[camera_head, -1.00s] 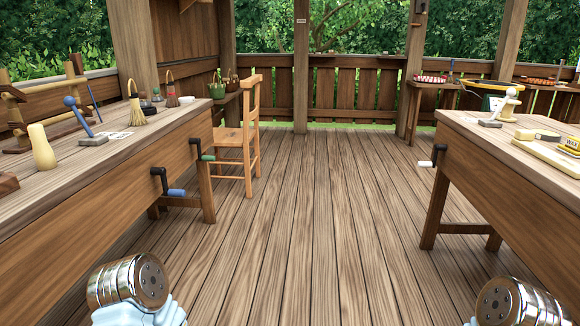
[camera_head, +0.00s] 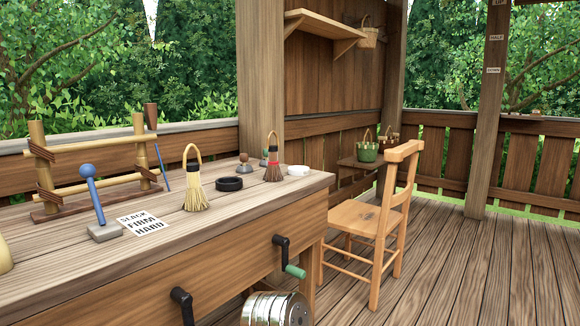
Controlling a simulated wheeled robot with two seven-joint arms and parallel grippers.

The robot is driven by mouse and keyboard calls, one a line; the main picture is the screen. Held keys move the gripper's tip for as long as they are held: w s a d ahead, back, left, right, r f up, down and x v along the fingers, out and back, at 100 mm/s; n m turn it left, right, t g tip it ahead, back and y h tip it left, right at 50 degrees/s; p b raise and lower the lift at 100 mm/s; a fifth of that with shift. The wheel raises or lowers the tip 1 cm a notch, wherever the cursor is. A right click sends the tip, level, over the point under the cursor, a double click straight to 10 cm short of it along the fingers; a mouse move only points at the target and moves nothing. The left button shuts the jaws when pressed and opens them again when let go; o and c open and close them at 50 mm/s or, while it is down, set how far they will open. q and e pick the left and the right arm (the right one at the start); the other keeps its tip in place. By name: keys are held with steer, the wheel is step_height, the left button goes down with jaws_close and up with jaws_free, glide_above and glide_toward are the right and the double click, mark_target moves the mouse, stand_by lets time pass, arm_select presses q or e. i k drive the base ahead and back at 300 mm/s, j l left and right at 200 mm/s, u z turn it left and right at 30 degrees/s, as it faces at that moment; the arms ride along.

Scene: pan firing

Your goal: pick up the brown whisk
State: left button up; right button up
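The brown whisk (camera_head: 273,167) stands upright, bristles down, on the left wooden workbench (camera_head: 245,228), near its far right corner. It has dark brown bristles, a red band and a looped tan handle on top. A paler straw-coloured whisk (camera_head: 195,188) of similar shape stands to its left and nearer to me. Neither of my grippers is in view.
A black ring (camera_head: 229,184) lies between the whisks. A small white dish (camera_head: 298,170) sits right of the brown whisk. A blue-knobbed tool (camera_head: 96,205) stands by a printed card (camera_head: 143,223). Crank handles project from the bench front. A wooden chair (camera_head: 365,219) stands beyond the bench's right end.

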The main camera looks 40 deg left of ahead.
mark_target(273, 173)
steer(key=i+l+u, duration=0.15)
steer(key=i+u, duration=0.3)
steer(key=i+l+u, duration=0.25)
steer(key=i+u, duration=0.2)
steer(key=i+l+u, duration=0.6)
steer(key=l+u, duration=0.25)
